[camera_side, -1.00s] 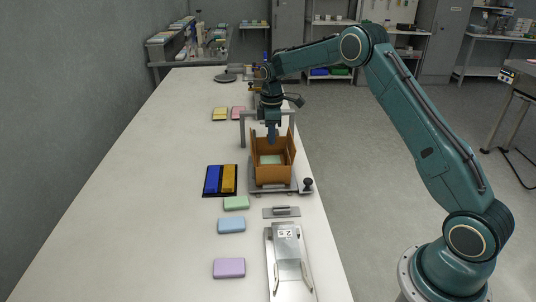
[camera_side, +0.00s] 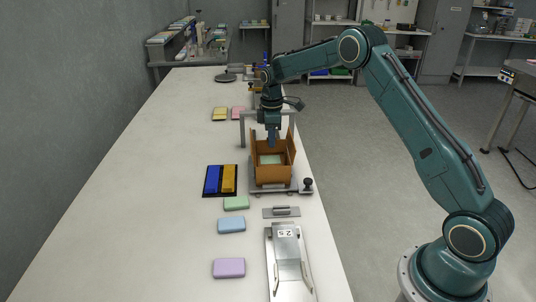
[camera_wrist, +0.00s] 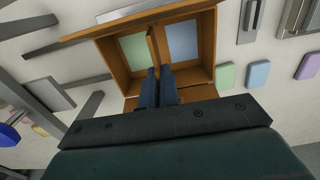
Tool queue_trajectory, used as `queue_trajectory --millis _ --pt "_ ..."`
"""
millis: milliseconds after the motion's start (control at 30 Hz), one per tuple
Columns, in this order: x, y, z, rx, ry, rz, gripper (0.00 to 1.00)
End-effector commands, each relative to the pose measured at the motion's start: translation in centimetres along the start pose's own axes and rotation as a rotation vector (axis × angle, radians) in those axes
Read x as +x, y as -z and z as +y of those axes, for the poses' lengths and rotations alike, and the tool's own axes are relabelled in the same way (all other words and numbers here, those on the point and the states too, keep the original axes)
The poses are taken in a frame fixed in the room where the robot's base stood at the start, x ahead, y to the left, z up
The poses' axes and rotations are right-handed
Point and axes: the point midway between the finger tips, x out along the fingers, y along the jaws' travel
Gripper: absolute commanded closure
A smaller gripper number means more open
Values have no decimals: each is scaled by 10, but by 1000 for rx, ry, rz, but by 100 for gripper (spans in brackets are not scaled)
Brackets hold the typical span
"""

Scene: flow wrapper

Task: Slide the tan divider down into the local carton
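The open brown carton (camera_side: 272,175) stands on a grey fixture plate at the right side of the table, its flaps raised. In the wrist view the carton (camera_wrist: 205,78) shows a pale green pad (camera_wrist: 133,47) and a pale blue pad (camera_wrist: 183,42) inside. The thin tan divider (camera_wrist: 152,47) stands edge-on between these pads. My gripper (camera_side: 271,138) points down over the far part of the carton. In the wrist view its dark blue fingers (camera_wrist: 159,72) are close together, with the divider's near end between their tips. How deep the divider sits cannot be told.
A grey frame (camera_side: 242,130) stands just behind the carton. A black knob (camera_side: 308,183) is at its right. A black tray (camera_side: 221,181) with blue and yellow blocks lies to its left. Green, blue and purple (camera_side: 229,268) pads lie nearer. The table's left side is clear.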

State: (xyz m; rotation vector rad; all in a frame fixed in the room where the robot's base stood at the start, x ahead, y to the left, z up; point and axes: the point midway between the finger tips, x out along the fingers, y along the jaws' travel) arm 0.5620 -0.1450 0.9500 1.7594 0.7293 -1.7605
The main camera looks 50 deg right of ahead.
Motion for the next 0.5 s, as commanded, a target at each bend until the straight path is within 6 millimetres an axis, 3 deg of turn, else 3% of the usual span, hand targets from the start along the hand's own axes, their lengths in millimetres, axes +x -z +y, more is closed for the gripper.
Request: queue_trajectory --millis 500 --pt "8 0 0 0 -1 0 100"
